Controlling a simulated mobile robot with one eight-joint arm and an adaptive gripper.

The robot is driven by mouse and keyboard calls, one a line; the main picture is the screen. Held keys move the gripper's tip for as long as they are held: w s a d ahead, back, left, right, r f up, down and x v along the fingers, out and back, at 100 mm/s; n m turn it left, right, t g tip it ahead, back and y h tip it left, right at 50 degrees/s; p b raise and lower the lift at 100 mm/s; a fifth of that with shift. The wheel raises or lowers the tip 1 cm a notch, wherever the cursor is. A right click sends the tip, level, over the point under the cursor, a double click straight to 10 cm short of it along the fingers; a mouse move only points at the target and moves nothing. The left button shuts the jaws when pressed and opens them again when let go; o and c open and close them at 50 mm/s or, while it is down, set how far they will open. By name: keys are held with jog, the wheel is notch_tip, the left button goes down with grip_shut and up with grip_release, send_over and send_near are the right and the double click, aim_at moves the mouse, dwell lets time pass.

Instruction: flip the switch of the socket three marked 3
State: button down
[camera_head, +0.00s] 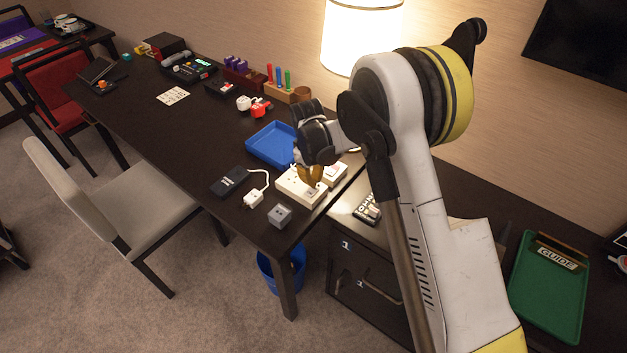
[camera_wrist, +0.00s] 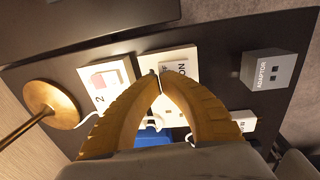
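My gripper (camera_wrist: 158,76) points down with its two yellow fingertips together, and nothing shows between them. In the head view my gripper (camera_head: 312,183) is over a white socket block (camera_head: 290,186) near the table's front corner. In the wrist view the fingertips overlap this block (camera_wrist: 182,56), beside a grey label ending in "ON"; I cannot tell if they touch it. No 3 is readable, and the fingers hide part of the block. Another white block marked 2 (camera_wrist: 97,98), with a reddish switch, lies beside it; it also shows in the head view (camera_head: 337,173).
A grey adaptor cube (camera_head: 279,215), a white plug (camera_head: 253,199) with a cable and a black box (camera_head: 230,181) lie close by on the dark table. A blue tray (camera_head: 268,147) is behind. A lamp (camera_head: 362,35) stands near my arm. The table's middle is mostly clear.

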jog(key=shift+r, duration=0.1)
notch_tip(320, 180, up, 14)
jog(key=w+d+p, duration=0.1)
jog(key=p, duration=0.4)
jog(key=shift+w, duration=0.15)
jog(key=s+d+r+m+t+y+b, duration=0.1)
jog(key=s+d+r+m+t, duration=0.3)
jog(key=s+d+r, duration=0.85)
jog(key=s+d+m+t, duration=0.1)
jog(key=s+d+m, duration=0.1)
jog(key=s, duration=0.6)
jog(key=s+d+r+m+t+b, duration=0.1)
jog(key=s+d+m, duration=0.2)
jog(key=s, duration=0.6)
jog(key=shift+r+m, duration=0.3)
jog(key=shift+m, duration=0.4)
